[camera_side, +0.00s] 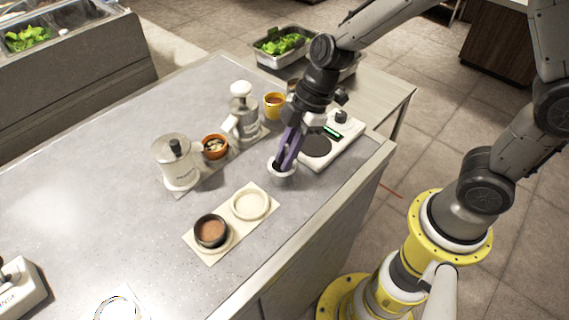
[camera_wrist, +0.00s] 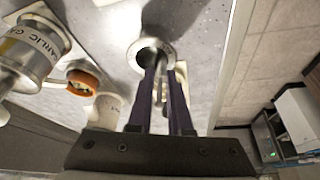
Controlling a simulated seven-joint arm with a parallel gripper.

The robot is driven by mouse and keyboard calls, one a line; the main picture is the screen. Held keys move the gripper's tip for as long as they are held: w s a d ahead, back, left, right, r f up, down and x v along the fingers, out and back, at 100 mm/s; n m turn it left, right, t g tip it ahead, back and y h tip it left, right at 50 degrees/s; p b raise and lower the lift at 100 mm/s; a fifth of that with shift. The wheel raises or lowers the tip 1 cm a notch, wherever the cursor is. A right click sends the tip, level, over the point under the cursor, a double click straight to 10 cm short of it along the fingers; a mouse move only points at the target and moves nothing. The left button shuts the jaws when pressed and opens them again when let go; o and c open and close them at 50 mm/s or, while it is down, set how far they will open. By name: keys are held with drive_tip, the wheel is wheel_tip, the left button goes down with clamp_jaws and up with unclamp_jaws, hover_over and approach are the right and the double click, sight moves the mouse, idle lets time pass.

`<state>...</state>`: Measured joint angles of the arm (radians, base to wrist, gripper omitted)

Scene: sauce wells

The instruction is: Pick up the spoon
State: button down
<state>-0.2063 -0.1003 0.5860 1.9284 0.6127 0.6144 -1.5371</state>
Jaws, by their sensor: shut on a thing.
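My gripper (camera_side: 286,158) points down over a small pale round holder (camera_side: 281,177) near the right edge of the counter. In the wrist view, its two purple fingers (camera_wrist: 164,80) reach to the same round metal-rimmed holder (camera_wrist: 146,45). A thin grey handle, which looks like the spoon (camera_wrist: 159,92), shows between the fingers, and they are shut on it. Its lower end seems to be in the holder. The bowl of the spoon is hidden, and I cannot tell whether it touches the bottom.
A pale board (camera_side: 221,243) holds a dark bowl of brown sauce (camera_side: 211,231) and an empty pale well (camera_side: 250,205). A scale (camera_side: 340,128), an orange bowl (camera_side: 215,146), a yellow cup (camera_side: 274,103) and dispensers (camera_side: 180,168) stand around.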

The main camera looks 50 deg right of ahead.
idle(0.4)
drive_tip(key=shift+r, duration=0.8)
drive_tip(key=s+d+r, duration=0.2)
drive_tip(key=s+r, duration=0.3)
drive_tip(key=s, duration=0.1)
drive_tip(key=s+d+r, duration=0.3)
drive_tip(key=s+r, duration=0.3)
drive_tip(key=shift+s+d+r, duration=0.2)
drive_tip(key=shift+s+d, duration=0.1)
drive_tip(key=shift+s, duration=0.1)
drive_tip(key=c, duration=1.5)
unclamp_jaws()
clamp_jaws()
